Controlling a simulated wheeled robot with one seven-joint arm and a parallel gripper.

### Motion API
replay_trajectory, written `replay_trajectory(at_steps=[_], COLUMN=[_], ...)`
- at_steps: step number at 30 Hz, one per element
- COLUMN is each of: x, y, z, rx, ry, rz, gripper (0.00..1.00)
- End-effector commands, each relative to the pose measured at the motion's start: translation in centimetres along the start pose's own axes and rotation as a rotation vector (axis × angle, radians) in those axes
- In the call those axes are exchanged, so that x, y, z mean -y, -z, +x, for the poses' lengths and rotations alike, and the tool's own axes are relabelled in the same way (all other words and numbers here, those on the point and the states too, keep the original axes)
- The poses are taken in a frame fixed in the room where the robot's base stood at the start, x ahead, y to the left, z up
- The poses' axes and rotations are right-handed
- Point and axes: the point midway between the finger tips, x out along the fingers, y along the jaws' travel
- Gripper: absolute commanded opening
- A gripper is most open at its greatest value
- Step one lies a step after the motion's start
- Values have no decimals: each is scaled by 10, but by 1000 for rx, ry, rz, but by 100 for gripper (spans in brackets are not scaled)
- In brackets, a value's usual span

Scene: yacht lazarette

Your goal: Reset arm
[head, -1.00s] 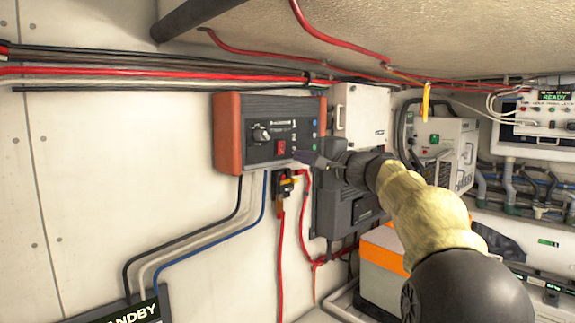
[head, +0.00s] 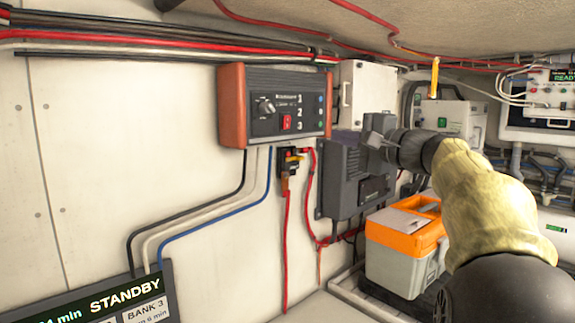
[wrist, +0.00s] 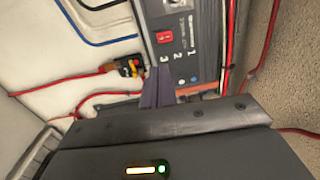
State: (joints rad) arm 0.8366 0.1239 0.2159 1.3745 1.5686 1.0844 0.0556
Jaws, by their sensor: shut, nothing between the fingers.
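My gripper (head: 372,138) is shut and empty in the head view. It is held in the air in front of the dark grey wall box, to the right of the control panel (head: 292,122), and apart from the panel. The panel has red-brown end caps, a black knob (head: 264,105), a red switch (head: 286,122) and the numbers 1, 2 and 3. In the wrist view the panel's face (wrist: 190,40) shows turned, with its red switch (wrist: 164,37) and numbers. My arm in its tan sleeve hides part of the equipment at the right.
An orange-lidded box (head: 400,262) stands below my arm. The dark wall box (head: 345,180) and white cabinet (head: 362,92) are close by. A STANDBY display (head: 125,290) is low left. The left wall is bare.

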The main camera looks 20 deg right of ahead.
Motion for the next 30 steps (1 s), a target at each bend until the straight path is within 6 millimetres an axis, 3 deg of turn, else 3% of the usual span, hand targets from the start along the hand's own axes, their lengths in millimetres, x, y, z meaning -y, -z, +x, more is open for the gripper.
replay_trajectory(at_steps=[4,8,13,17,24,30], x=[-9,-49,-142,-218,-344,-420], y=[-1,-7,-32,-59,-122,-175], z=[3,14,28,24,-19,-78], rx=[-3,-8,1,34,181,396], ry=[-24,-131,-388,-604,-983,-1213], rz=[3,8,-15,-78,-310,-603], gripper=[0,0,0,0,0,0])
